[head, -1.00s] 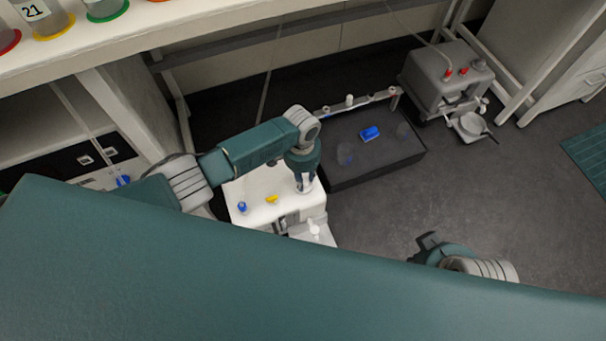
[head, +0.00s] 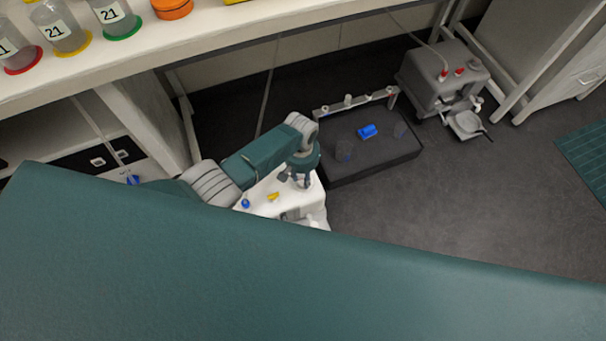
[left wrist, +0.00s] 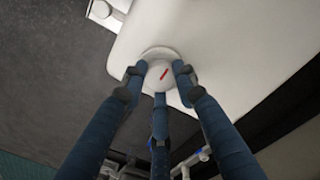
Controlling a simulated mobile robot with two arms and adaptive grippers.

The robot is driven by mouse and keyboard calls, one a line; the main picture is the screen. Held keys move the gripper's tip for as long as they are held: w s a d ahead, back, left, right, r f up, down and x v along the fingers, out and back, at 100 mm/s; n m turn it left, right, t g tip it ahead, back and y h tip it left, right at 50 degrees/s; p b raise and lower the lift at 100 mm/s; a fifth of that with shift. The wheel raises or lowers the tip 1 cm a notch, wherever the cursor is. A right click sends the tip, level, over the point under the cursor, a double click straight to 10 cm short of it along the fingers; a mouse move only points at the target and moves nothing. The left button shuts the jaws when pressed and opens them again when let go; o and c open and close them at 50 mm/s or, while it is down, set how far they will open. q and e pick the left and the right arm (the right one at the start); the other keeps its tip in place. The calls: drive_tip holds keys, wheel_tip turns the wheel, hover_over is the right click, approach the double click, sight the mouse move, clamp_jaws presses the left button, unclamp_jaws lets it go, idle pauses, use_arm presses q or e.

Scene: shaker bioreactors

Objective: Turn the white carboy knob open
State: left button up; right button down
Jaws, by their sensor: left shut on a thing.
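The white carboy (head: 290,199) stands low beneath the bench and shows as a pale surface in the left wrist view (left wrist: 215,45). In the head view my left gripper (head: 297,180) points down at the carboy's far right part, and the knob is hidden there. My right gripper is out of view.
A blue cap (head: 245,203) and a yellow piece (head: 273,196) sit on the carboy. A black tray (head: 375,165) with a blue item (head: 367,131) lies behind it. The bench (head: 200,58) overhangs; open floor lies right.

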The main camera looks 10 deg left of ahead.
sight(301, 179)
use_arm(q)
drive_tip(key=shift+s+a, duration=0.1)
idle(0.4)
drive_tip(key=o, duration=1.1)
drive_tip(key=shift+o, duration=0.2)
drive_tip(key=shift+r, duration=0.1)
drive_tip(key=shift+r, duration=0.25)
wheel_tip(301, 179, up, 11)
drive_tip(key=shift+a+r, duration=0.15)
